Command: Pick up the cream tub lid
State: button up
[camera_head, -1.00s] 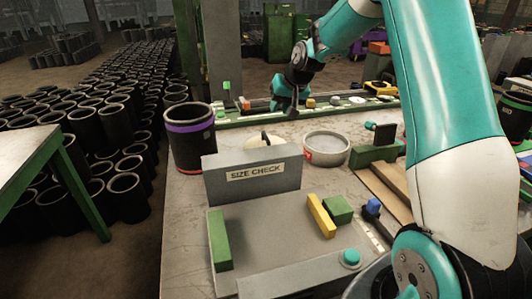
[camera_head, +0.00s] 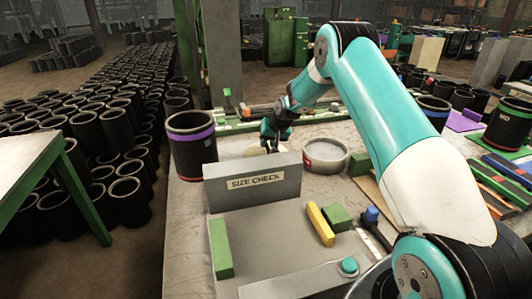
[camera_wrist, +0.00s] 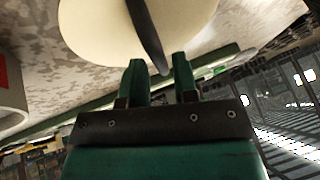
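The cream tub lid (camera_head: 251,152) lies on the table behind the grey SIZE CHECK panel (camera_head: 231,190), which hides part of it in the head view. In the wrist view the round cream lid (camera_wrist: 95,28) fills the top, with a dark bar-like handle (camera_wrist: 147,35) across it. My gripper (camera_head: 271,146) is over the lid. In the wrist view my gripper (camera_wrist: 157,66) is open, with the near end of the handle showing between its two green fingers and gaps on both sides. I cannot tell any contact.
A round pale tub (camera_head: 325,157) with a red label stands just right of the lid. A black sleeve with a purple band (camera_head: 191,145) stands to the left. Green and yellow blocks (camera_head: 320,223) lie in front of the panel. Bare table shows around the tub.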

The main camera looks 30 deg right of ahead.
jog(key=shift+x, duration=1.4)
grip_shut()
jog(key=shift+r, duration=0.1)
